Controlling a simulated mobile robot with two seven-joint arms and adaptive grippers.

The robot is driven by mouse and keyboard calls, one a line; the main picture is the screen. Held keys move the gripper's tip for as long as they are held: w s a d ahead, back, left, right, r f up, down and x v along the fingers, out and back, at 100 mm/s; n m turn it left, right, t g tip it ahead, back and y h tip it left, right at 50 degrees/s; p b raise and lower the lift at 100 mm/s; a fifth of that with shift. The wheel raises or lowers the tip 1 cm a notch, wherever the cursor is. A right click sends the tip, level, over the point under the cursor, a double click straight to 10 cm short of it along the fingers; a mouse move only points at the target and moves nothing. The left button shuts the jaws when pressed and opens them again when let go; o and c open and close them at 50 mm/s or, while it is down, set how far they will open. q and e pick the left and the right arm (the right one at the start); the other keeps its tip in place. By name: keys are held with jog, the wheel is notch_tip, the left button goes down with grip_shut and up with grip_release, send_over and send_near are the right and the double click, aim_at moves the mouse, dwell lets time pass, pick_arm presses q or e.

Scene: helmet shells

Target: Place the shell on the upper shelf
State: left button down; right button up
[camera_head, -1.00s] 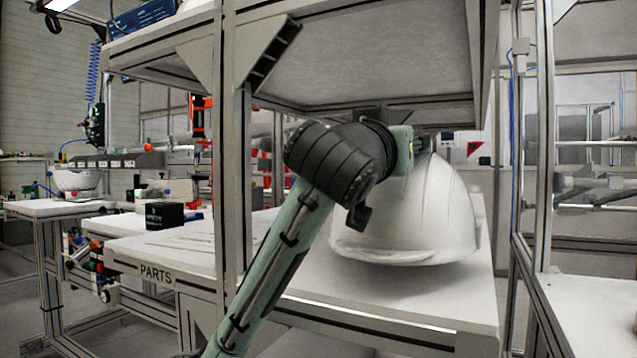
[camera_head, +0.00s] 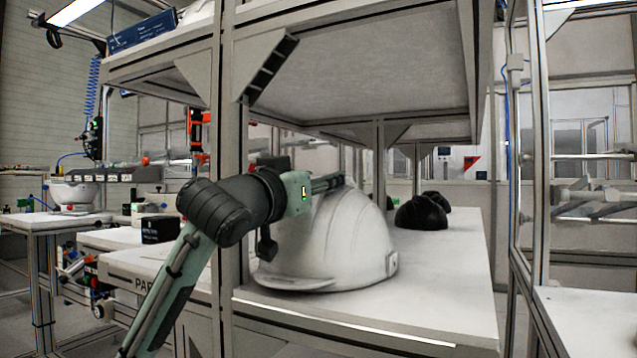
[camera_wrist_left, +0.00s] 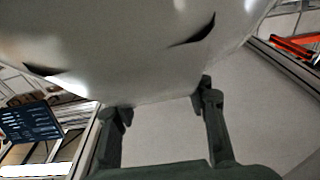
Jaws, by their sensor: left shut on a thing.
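The white helmet shell (camera_head: 345,240) is upright inside the frame, low over the lower shelf (camera_head: 440,300). I cannot tell whether its rim touches that surface. My left gripper (camera_head: 328,183) comes in from the left and is shut on the shell near its top; its fingertips are partly hidden. In the left wrist view the shell (camera_wrist_left: 130,50) fills the top, with the gripper fingers (camera_wrist_left: 165,105) against its lower edge. The upper shelf (camera_head: 370,60) is overhead, and only its underside and frame show. My right gripper is not in view.
Black rounded objects (camera_head: 421,212) lie on the lower shelf behind the shell, to the right. A front upright post (camera_head: 232,180) stands close to my left arm. A corner bracket (camera_head: 270,65) hangs under the upper shelf. The lower shelf's front right is clear.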

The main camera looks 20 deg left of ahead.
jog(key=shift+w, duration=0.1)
pick_arm(q)
jog(key=c, duration=0.8)
grip_release()
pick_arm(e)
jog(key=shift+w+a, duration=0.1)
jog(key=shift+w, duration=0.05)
pick_arm(q)
jog(key=shift+r, duration=0.1)
jog(key=s, duration=0.3)
jog(key=s+f, duration=0.1)
jog(key=s, duration=0.4)
jog(key=shift+s+a+f, duration=0.1)
jog(key=shift+s+f, duration=0.05)
jog(key=shift+s, duration=0.15)
jog(key=shift+s+f+b, duration=0.2)
jog(key=shift+s+b, duration=1.45)
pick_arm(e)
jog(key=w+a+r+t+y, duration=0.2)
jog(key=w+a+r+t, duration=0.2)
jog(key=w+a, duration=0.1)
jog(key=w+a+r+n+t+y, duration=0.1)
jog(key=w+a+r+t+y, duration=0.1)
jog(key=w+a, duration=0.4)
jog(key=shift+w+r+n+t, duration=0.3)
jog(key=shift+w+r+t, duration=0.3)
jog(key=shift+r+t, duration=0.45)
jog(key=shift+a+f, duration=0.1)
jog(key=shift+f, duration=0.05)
